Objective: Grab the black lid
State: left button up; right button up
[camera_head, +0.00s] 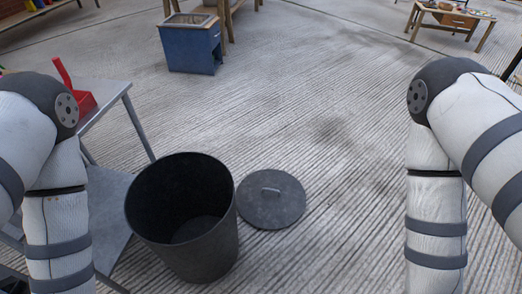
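The black lid (271,208) is a round, dark grey disc with a pale bar handle (271,191) across its top. It lies flat on the floor, just right of the open black bin (206,252). The bin stands upright and looks empty inside. My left arm comes down at the left edge and my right arm at the right. Both arms run out of the bottom of the picture, so neither gripper shows. The lid is between the two arms, with no arm part over it.
A grey metal table (110,100) with a lower shelf (108,215) stands left of the bin, and a red dustpan (80,102) is on it. A blue cabinet (192,45) stands behind. A wooden workbench (452,20) is at far right. The ribbed floor right of the lid is clear.

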aim_at(269, 199)
jog(key=i+l+u, duration=0.2)
jog(key=i+l, duration=0.2)
jog(key=l, duration=0.2)
jog(key=i+l+u, duration=0.1)
jog(key=i+l, duration=0.15)
jog(key=i+l+u, duration=0.1)
jog(key=l, duration=0.3)
jog(key=i+l+u, duration=0.1)
jog(key=i+l, duration=0.15)
jog(key=i+l+u, duration=0.1)
jog(key=l, duration=0.35)
jog(key=i+l+u, duration=0.15)
jog(key=l, duration=0.2)
jog(key=i, duration=0.05)
